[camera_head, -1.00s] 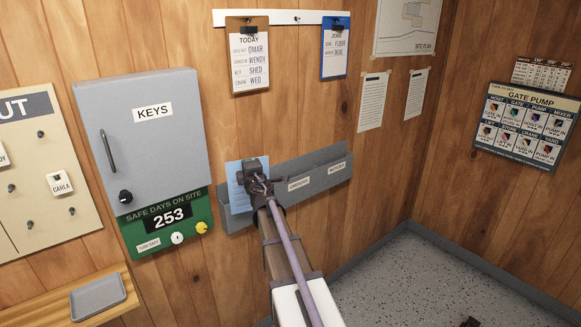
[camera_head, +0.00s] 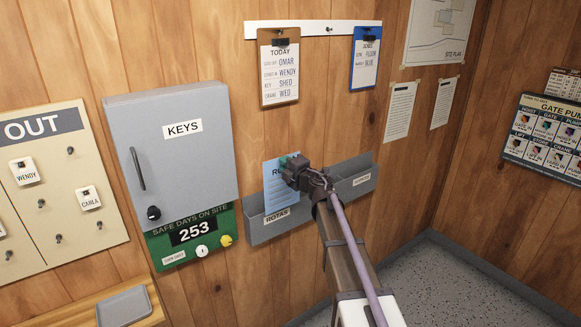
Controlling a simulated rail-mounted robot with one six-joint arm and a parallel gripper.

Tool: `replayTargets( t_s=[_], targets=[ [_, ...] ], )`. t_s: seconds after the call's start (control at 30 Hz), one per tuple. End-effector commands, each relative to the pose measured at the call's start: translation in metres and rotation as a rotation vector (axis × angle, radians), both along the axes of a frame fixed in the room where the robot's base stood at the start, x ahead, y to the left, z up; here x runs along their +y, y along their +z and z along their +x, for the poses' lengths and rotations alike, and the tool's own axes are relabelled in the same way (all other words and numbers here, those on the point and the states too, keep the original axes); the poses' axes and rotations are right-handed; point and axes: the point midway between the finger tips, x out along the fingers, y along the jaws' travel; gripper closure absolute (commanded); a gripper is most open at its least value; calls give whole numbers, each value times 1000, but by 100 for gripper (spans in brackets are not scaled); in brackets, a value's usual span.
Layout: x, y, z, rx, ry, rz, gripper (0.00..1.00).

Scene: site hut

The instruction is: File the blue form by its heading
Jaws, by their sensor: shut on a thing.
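The blue form (camera_head: 277,187) is upright, held at its right side by my gripper (camera_head: 293,170). The start of its heading shows as "RO"; the rest is hidden behind the gripper. A grey wall rack (camera_head: 256,232) has labelled pockets. The left pocket's label reads ROTAS (camera_head: 275,216). A small label at the right end (camera_head: 361,180) is hard to read now, and my arm hides the middle label. The form's lower edge is just above the ROTAS label; I cannot tell whether it is inside that pocket or in front of it.
A grey key cabinet (camera_head: 172,150) stands out from the wall left of the rack, above a green safety-days board (camera_head: 190,234). Clipboards (camera_head: 278,75) hang above on a white rail. A grey tray (camera_head: 123,306) lies on a shelf at lower left.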

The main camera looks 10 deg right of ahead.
Motion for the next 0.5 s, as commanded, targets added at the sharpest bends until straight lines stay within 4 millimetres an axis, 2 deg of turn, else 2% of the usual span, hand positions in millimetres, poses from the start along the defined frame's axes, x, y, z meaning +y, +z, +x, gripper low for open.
replayTargets(
  t_s=[0.5],
  targets=[
    [17,-5,45,0,-1,0,100]
  ],
)
